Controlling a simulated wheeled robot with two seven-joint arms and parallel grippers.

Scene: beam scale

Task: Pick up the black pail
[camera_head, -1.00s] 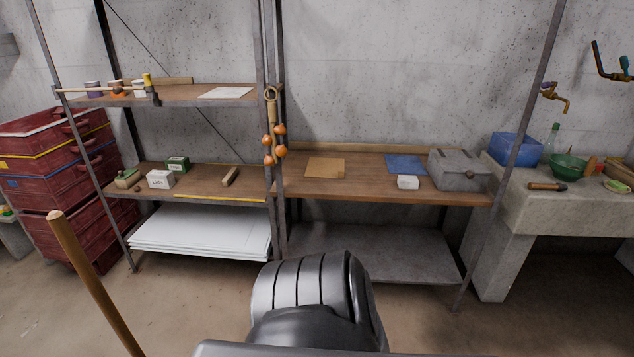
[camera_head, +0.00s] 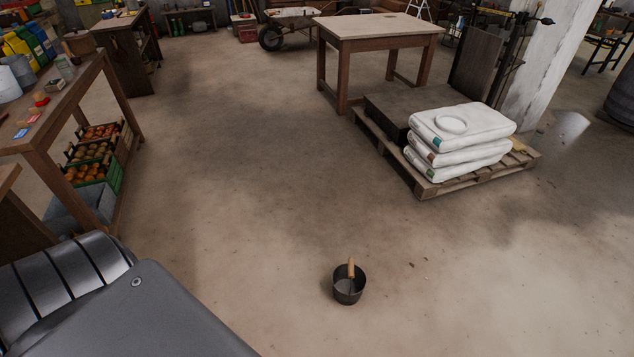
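The black pail (camera_head: 346,296) stands upright on the bare concrete floor, in the lower middle of the head view. A light wooden grip (camera_head: 351,267) shows at its rim, and the inside looks grey. Neither of my grippers is in the view. A dark grey part of my own body fills the lower left corner, apart from the pail.
A wooden pallet (camera_head: 428,188) carries stacked white sacks (camera_head: 462,137) at the right. A wooden table (camera_head: 375,27) stands behind it. A workbench (camera_head: 62,95) with crates of fruit (camera_head: 92,155) below it is at the left. The floor around the pail is clear.

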